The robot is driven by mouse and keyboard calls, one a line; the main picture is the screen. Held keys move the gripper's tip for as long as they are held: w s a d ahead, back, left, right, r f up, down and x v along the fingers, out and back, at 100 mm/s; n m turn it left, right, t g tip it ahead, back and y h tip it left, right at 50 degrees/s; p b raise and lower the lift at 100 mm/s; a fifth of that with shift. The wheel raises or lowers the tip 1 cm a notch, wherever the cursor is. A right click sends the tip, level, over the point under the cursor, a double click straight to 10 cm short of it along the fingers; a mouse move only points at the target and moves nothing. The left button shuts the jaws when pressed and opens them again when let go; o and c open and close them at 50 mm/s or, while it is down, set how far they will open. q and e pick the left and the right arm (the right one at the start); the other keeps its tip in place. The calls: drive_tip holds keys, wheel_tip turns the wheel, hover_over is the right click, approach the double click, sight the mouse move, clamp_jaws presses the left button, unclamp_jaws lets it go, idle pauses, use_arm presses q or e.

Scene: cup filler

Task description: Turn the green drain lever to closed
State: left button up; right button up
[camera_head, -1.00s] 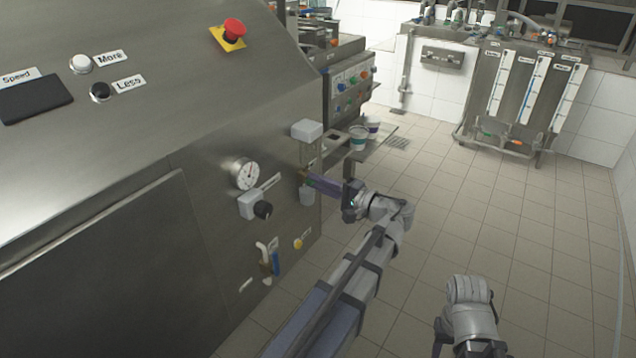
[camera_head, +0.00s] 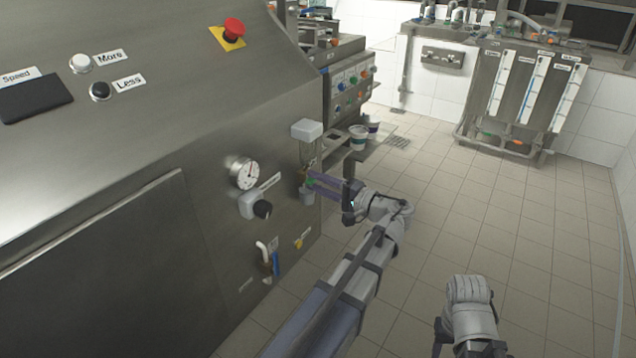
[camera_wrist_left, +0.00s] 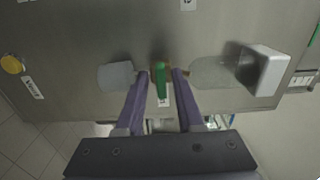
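The green drain lever (camera_wrist_left: 161,80) sits on a brass-coloured valve on the steel machine panel. In the left wrist view it stands between the two purple fingers of my left gripper (camera_wrist_left: 161,76), with a narrow gap on each side. The left gripper is open around it. In the head view, the left gripper (camera_head: 309,182) is at the machine's right-hand corner, and only a little green of the lever (camera_head: 311,182) shows. My right arm's wrist is at the lower right of the head view; whether its gripper is open or shut does not show.
A pressure gauge (camera_head: 242,173) and a black knob (camera_head: 262,209) are left of the lever. A white-and-blue-handled valve (camera_head: 275,262) and a yellow knob (camera_head: 298,243) sit lower. A white box (camera_head: 307,130) juts out above. The tiled floor at right is clear.

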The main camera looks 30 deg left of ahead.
use_arm(q)
drive_tip(key=shift+o, duration=0.4)
drive_tip(key=shift+d, duration=0.15)
drive_tip(key=d, duration=0.7)
drive_tip(key=shift+s+d, duration=0.25)
drive_tip(key=shift+s, duration=0.05)
